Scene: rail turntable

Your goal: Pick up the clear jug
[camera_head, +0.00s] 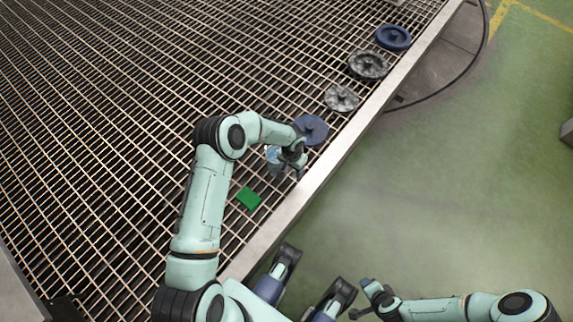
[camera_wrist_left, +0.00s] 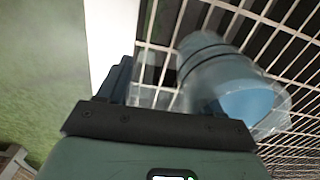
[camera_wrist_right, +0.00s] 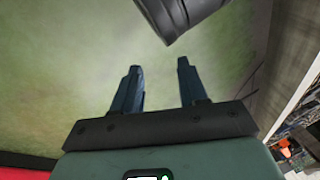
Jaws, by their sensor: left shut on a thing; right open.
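The clear jug (camera_wrist_left: 222,75) is see-through with a blue part and dark bands, and shows in the left wrist view at the right finger of my left gripper (camera_wrist_left: 160,92). In the head view the jug (camera_head: 272,155) shows as a small bluish patch, partly hidden by my left gripper (camera_head: 297,165). My left gripper is shut on the jug over the grating near its edge. I cannot tell whether the jug touches the grating. My right gripper (camera_wrist_right: 160,85) is open and empty above the green floor; it also shows in the head view (camera_head: 362,300).
A blue wheel (camera_head: 312,130) lies close behind my left gripper. Grey wheels (camera_head: 341,98) (camera_head: 368,65) and another blue wheel (camera_head: 393,37) line the grating's edge. A green square (camera_head: 248,199) lies nearer on the grating (camera_head: 90,120). A pale rail (camera_head: 335,160) borders it.

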